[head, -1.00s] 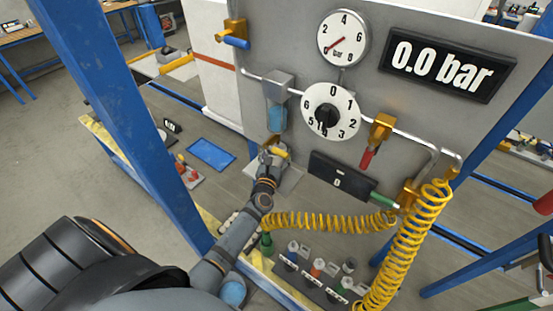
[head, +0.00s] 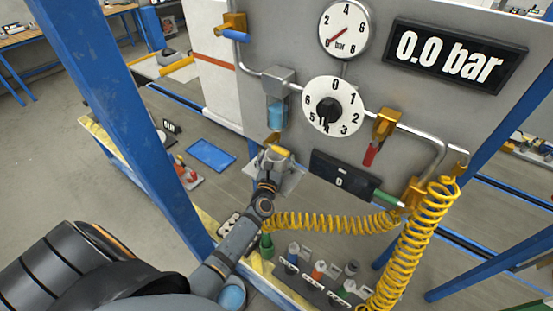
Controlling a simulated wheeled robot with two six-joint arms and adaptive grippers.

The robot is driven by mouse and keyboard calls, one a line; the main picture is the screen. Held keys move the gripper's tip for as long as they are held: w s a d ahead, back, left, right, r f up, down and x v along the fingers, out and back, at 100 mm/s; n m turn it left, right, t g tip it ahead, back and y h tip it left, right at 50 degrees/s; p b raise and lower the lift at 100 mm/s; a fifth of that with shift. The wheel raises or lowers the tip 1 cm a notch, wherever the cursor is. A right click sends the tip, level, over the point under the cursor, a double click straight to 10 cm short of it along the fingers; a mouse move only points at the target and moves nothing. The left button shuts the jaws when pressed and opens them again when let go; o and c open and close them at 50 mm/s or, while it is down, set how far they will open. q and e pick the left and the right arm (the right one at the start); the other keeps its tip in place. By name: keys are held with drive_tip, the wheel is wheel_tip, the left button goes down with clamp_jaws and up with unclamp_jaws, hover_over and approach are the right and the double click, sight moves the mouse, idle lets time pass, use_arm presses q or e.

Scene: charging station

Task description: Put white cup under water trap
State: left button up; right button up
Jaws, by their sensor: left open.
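The water trap (head: 277,115) hangs from the pipe on the grey panel, a grey block above a clear blue bowl. My left gripper (head: 273,154) is open just below the bowl, above a pale square plate (head: 291,182) on the bench. Grey and yellow parts show at its fingers. I cannot clearly make out a white cup; the gripper hides the spot under the trap in part. My right gripper is out of view.
A dial (head: 331,106) and gauge (head: 343,28) are on the panel. A yellow coiled hose (head: 330,222) crosses right of my left arm. Coloured fittings stand in a rack (head: 316,288) at the front. A blue mat (head: 211,155) lies left.

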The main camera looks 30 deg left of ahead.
use_arm(q)
drive_tip(key=shift+s+r, duration=0.15)
drive_tip(key=b+v, duration=0.3)
drive_tip(key=v, duration=0.8)
drive_tip(key=shift+s, duration=0.35)
drive_tip(key=shift+d, duration=0.15)
